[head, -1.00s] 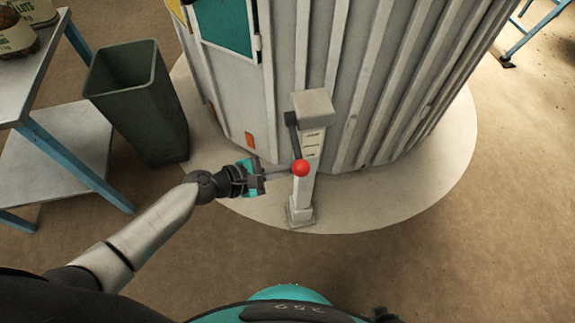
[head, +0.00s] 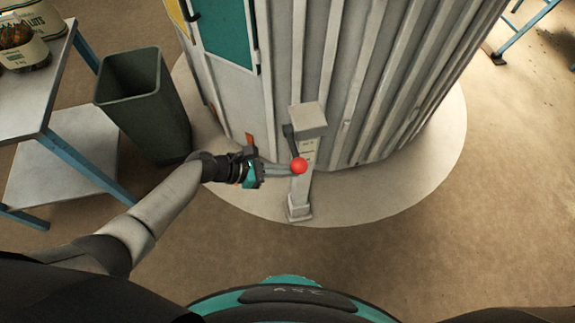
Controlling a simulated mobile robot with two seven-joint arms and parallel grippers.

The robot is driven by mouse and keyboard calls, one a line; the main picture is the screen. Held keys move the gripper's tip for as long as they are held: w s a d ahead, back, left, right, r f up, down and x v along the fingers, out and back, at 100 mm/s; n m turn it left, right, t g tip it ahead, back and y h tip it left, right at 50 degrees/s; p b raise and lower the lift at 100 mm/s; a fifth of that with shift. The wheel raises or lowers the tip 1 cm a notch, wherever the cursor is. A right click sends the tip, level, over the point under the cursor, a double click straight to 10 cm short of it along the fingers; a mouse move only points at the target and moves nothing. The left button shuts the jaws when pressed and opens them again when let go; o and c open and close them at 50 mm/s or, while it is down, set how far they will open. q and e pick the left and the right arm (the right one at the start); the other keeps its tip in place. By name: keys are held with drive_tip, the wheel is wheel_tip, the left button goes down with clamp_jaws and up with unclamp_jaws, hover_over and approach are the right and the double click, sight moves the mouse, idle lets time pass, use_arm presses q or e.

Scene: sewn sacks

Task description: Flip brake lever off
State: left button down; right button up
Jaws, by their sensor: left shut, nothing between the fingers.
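The brake lever is a dark bar (head: 289,133) on the side of a pale grey post (head: 302,187), with a red ball knob (head: 299,165) at its lower end. The post stands upright on the round pale base and has a box-shaped head (head: 307,118). My left gripper (head: 286,170) reaches in from the left. Its fingers are shut and empty, with the tips right at the left side of the red knob. I cannot tell whether they touch it. My right gripper is not in view.
A ribbed grey metal cabin (head: 370,90) stands behind the post on the round pale base (head: 405,190). A dark green bin (head: 150,115) and a blue-legged table (head: 30,95) with sacks (head: 22,40) stand at the left. The brown floor at the right is open.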

sight(295, 160)
use_arm(q)
drive_tip(key=r, duration=0.1)
drive_tip(key=r+n+g+p, duration=0.1)
drive_tip(key=r+p, duration=0.1)
drive_tip(key=shift+w+r+n+g+h, duration=0.3)
drive_tip(key=shift+w+r+n, duration=0.05)
drive_tip(key=shift+r+n, duration=0.05)
drive_tip(key=shift+w+a+r+p, duration=0.1)
drive_tip(key=shift+r+p, duration=0.35)
drive_tip(key=shift+p, duration=0.1)
drive_tip(key=shift+w+r+p, duration=0.15)
drive_tip(key=shift+r+p, duration=0.15)
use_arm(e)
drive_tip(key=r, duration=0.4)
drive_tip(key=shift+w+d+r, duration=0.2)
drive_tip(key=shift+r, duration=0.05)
use_arm(q)
drive_tip(key=shift+a+r, duration=0.1)
